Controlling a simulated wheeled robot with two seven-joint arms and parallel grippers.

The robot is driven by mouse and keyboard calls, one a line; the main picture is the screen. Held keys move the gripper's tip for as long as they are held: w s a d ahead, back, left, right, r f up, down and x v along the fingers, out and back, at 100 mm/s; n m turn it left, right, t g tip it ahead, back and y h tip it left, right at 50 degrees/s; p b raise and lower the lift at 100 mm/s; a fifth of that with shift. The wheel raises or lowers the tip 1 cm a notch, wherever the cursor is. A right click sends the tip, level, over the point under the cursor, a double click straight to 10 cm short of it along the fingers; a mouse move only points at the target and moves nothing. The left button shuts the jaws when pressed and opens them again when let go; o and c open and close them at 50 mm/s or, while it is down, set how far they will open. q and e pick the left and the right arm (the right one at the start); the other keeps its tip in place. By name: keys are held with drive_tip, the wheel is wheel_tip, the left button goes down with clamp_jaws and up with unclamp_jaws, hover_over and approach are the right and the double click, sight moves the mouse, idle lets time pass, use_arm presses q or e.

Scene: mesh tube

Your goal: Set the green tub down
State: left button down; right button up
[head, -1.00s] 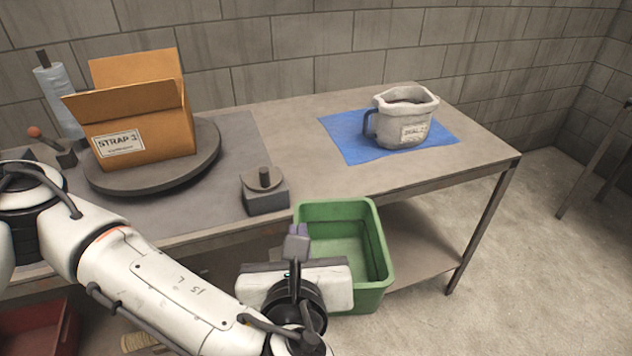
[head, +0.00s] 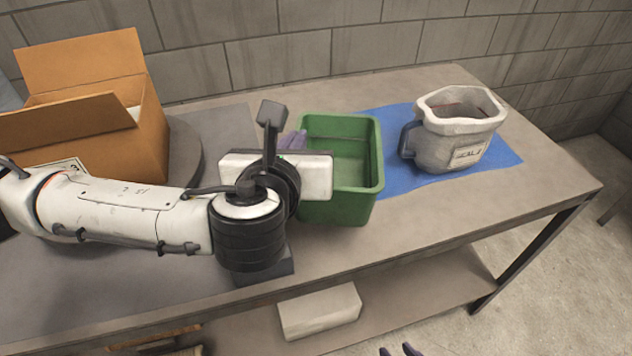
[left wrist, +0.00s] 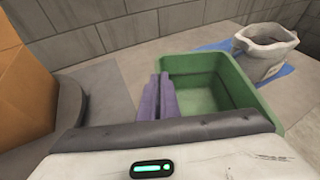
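The green tub (head: 341,205) is empty and upright over the tabletop, left of the blue mat (head: 502,160), and hides part of the mat's left side. I cannot tell whether its base touches the table. My left gripper (head: 294,140) is at the tub's left wall, its purple fingers close together on the rim, partly hidden by my wrist. In the left wrist view the fingers (left wrist: 158,96) sit at the left edge of the tub (left wrist: 256,98). My right gripper (head: 401,350) shows only two purple fingertips, spread apart and empty, at the bottom edge.
A grey-white jug (head: 450,145) with a dark handle stands on the mat, close right of the tub. An open cardboard box (head: 85,105) stands on a turntable (head: 185,145) at left. A white block (head: 320,311) lies on the lower shelf. The table's front right is clear.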

use_arm(q)
drive_tip(key=f, duration=0.3)
drive_tip(key=shift+s+f, duration=0.15)
drive_tip(key=shift+s, duration=0.1)
drive_tip(key=shift+f+b, duration=0.35)
drive_tip(key=shift+f, duration=1.95)
drive_tip(key=c, duration=2)
unclamp_jaws()
drive_tip(key=v, duration=1.2)
